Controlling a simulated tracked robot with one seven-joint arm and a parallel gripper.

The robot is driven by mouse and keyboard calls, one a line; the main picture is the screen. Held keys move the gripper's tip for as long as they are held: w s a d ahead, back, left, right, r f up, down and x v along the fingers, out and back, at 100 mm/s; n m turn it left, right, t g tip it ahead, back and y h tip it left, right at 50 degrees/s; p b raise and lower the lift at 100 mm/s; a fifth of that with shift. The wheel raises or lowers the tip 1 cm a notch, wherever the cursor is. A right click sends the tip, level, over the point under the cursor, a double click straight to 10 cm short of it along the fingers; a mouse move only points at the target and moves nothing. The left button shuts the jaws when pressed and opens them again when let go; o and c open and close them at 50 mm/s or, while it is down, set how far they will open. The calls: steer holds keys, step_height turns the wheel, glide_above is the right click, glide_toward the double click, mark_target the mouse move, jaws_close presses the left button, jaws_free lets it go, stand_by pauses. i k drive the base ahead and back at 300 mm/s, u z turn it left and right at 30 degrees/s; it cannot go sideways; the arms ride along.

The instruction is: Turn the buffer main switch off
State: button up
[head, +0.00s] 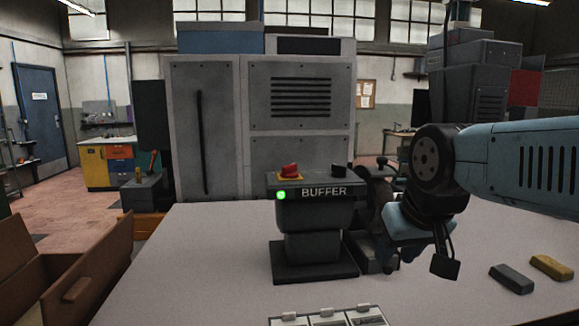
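The buffer (318,215) is a dark grey machine labelled BUFFER, standing on the table. On its top left is a red knob on a yellow base (289,172), and on its top right a small black knob (340,171). A green light (281,195) glows on its front left edge. I cannot read the knob's setting. My gripper (428,262) hangs right of the buffer, apart from both knobs, with a dark pad pointing down. Nothing shows held in it, but the finger gap is unclear at this angle. It partly hides the buffer's right side.
A grey bar (511,279) and a yellow bar (552,267) lie on the table (200,270) at right. An open brown box (70,255) is at left. White labelled panels (327,318) sit at the front edge. The table left of the buffer is clear.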

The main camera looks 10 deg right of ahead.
mark_target(288, 171)
steer(key=z, duration=0.05)
steer(key=k, duration=0.3)
steer(key=z, duration=1.3)
steer(key=k, duration=0.65)
steer(key=u, duration=1.4)
steer(key=i, duration=1)
steer(key=z, duration=0.05)
